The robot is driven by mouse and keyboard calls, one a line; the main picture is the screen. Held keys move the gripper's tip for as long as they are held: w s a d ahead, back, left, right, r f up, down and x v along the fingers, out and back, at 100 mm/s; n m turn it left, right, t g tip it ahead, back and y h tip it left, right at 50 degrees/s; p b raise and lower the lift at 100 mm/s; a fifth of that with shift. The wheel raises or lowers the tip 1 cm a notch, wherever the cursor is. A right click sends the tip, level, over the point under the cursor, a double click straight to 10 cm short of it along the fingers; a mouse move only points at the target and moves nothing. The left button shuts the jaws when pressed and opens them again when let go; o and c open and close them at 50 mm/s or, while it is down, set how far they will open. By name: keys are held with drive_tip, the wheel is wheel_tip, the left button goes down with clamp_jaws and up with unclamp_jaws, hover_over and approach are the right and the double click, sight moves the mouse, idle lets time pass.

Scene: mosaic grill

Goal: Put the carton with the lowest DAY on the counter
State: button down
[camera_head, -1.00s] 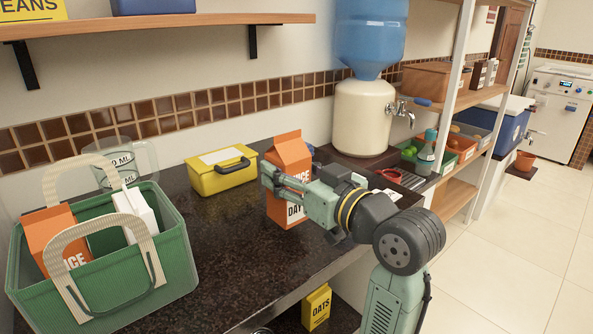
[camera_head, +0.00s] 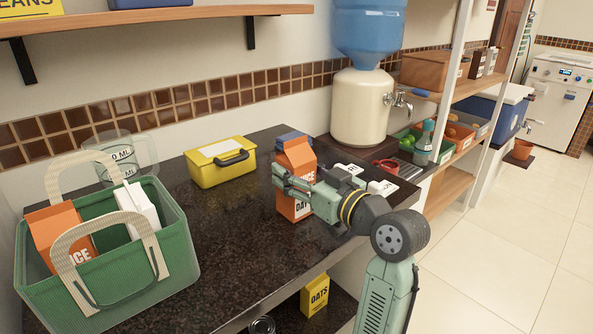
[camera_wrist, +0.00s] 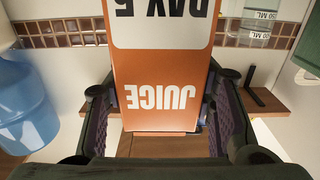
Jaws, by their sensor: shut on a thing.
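An orange and white juice carton (camera_head: 295,158) stands upright over the dark counter (camera_head: 225,245). In the wrist view the carton (camera_wrist: 160,75) shows upside down and reads JUICE and DAY 5. My gripper (camera_head: 283,182) is shut on this carton, with one finger on each side. The carton's base appears at the counter top, but I cannot tell whether it touches. A second orange carton (camera_head: 57,232) and a white carton (camera_head: 137,207) are in the green basket (camera_head: 130,270) at left. Their DAY marks are hidden.
A yellow box (camera_head: 220,168) stands at the back of the counter, with a clear measuring jug (camera_head: 125,158) to its left. A water dispenser (camera_head: 362,105) is behind my arm. A yellow oats box (camera_head: 314,297) is below the counter. The front middle of the counter is clear.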

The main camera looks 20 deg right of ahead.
drive_tip(key=shift+f, duration=0.15)
drive_tip(key=c, duration=0.7)
unclamp_jaws()
drive_tip(key=shift+s+d+r, duration=0.1)
drive_tip(key=shift+r, duration=0.1)
drive_tip(key=b+v, duration=0.3)
drive_tip(key=v, duration=0.8)
drive_tip(key=shift+s, duration=0.4)
